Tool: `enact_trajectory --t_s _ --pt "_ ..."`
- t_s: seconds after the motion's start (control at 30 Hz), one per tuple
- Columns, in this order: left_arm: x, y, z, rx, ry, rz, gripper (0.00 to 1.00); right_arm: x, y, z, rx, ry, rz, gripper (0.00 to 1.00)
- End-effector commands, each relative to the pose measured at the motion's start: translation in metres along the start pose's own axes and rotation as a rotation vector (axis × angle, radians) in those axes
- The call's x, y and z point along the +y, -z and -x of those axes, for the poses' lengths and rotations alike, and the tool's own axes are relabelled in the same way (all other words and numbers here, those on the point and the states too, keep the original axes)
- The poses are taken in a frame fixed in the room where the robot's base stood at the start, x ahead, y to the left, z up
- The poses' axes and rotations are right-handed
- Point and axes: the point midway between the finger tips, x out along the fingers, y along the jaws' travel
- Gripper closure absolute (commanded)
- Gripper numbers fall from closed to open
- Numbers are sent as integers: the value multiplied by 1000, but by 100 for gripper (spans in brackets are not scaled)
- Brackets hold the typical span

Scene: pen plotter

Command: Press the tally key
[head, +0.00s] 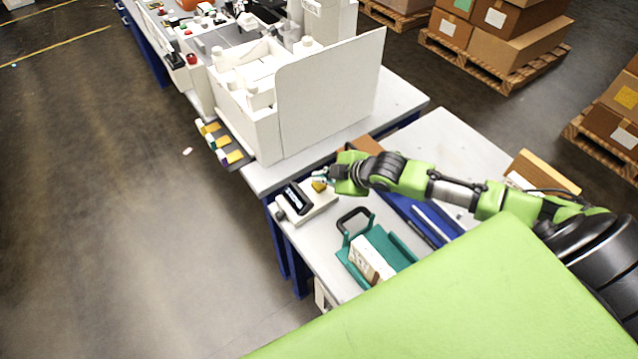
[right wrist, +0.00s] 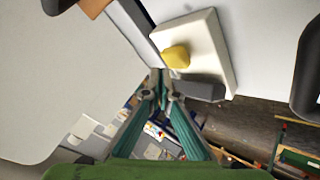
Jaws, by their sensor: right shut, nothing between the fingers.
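The tally counter is a white box (head: 322,204) with a dark display (head: 296,198) and a yellow key (head: 319,186), near the left edge of the grey table. In the right wrist view the yellow key (right wrist: 176,56) stands on the white box (right wrist: 209,48), just beyond my fingertips. My right gripper (head: 322,177) is shut and empty, right at the key. In the right wrist view its teal fingers (right wrist: 160,78) come together just below and left of the key. I cannot tell whether they touch it. My left gripper is not in view.
A teal tray (head: 391,243) with a black handle and a white box (head: 371,262) sits in front of the counter. A blue tray (head: 437,228) lies under my right arm. A large white machine (head: 328,96) with an upright panel stands behind.

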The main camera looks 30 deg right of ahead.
Motion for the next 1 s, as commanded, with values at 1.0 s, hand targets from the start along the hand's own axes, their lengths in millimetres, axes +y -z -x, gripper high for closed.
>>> enact_trajectory --t_s 1.0 --pt "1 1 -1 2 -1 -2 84 -4 -4 -6 1 0 0 100"
